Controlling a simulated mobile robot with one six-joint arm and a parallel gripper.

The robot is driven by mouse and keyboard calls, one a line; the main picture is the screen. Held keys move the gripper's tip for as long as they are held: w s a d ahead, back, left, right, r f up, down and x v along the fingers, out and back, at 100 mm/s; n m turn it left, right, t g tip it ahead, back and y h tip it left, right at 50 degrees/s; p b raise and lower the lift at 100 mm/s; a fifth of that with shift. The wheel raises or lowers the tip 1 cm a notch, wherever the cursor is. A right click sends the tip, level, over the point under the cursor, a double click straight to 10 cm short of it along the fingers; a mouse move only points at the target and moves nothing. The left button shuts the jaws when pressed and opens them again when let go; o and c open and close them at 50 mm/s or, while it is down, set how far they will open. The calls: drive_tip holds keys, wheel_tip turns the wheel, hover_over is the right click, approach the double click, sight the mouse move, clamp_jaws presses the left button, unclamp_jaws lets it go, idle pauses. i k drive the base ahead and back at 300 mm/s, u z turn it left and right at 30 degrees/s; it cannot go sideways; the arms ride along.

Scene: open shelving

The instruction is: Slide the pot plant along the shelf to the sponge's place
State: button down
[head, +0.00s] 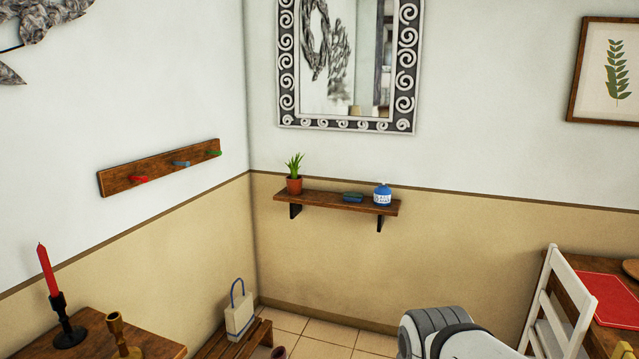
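The pot plant (294,175) is a small green plant in a terracotta pot. It stands upright at the left end of the wooden wall shelf (325,201). The sponge (353,197) is a small dark blue block lying on the shelf, right of the middle. A bare stretch of shelf lies between the plant and the sponge. Part of my arm (440,332) shows at the bottom edge, well below and in front of the shelf. My gripper is not in view.
A blue and white jar (382,194) stands at the shelf's right end, close beside the sponge. A mirror (345,124) hangs above the shelf. A white chair (553,300) and table are at lower right. A side table with candlesticks (65,325) and a bench with a bag (240,315) are at lower left.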

sight(294, 182)
drive_tip(key=z, duration=0.15)
drive_tip(key=i, duration=3.9)
drive_tip(key=u, duration=0.65)
